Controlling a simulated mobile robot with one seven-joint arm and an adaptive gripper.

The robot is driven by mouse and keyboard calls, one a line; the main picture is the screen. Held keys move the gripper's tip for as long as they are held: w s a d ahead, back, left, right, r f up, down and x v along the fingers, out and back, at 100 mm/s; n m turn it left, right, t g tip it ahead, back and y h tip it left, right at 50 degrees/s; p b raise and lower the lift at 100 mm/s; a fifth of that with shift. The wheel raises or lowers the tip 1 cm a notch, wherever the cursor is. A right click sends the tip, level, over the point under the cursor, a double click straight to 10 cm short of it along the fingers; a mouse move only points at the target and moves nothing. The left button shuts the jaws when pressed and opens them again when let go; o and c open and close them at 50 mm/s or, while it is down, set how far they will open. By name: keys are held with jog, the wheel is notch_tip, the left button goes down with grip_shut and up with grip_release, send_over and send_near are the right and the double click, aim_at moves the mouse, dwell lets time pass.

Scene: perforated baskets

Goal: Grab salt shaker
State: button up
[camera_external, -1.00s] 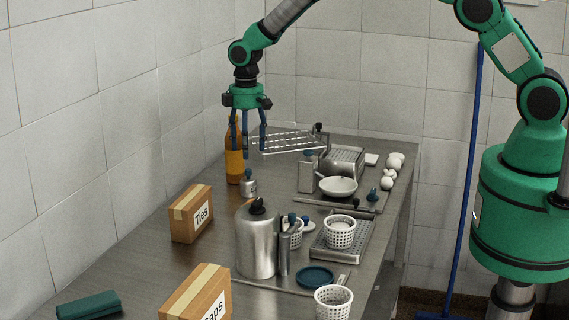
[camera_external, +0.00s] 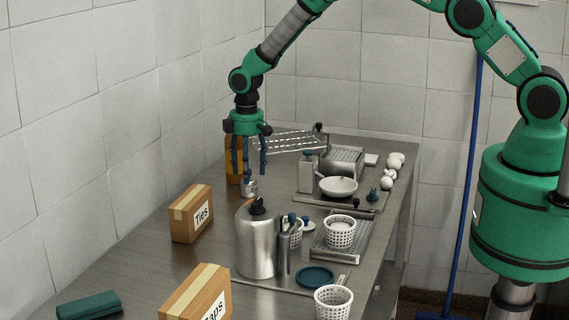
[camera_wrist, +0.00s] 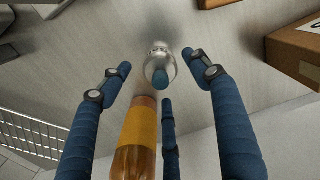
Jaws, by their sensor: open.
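The salt shaker (camera_external: 250,187) is a small metal shaker with a blue top, standing on the steel table near the left wall. In the wrist view the shaker (camera_wrist: 160,66) is at the upper middle, between and just beyond the fingertips. My gripper (camera_external: 248,170) points down above the shaker, its blue fingers spread and holding nothing. The gripper also shows in the wrist view (camera_wrist: 155,68), with a gap between each finger and the shaker. An orange bottle (camera_wrist: 135,140) stands right beside the fingers; in the external view the bottle (camera_external: 233,160) is partly hidden behind them.
A wire rack (camera_external: 288,141) is right of the gripper. The "Ties" box (camera_external: 190,215) stands nearer the camera, left of the shaker. A large metal canister (camera_external: 257,243), a bowl (camera_external: 338,187) and a perforated basket (camera_external: 340,232) stand to the right and front.

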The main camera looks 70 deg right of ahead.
jog(key=shift+f, duration=0.1)
jog(key=shift+s+f, duration=0.1)
jog(key=shift+f, duration=2.4)
jog(key=c, duration=1.3)
jog(key=shift+r, duration=0.15)
jog(key=shift+r, duration=4.85)
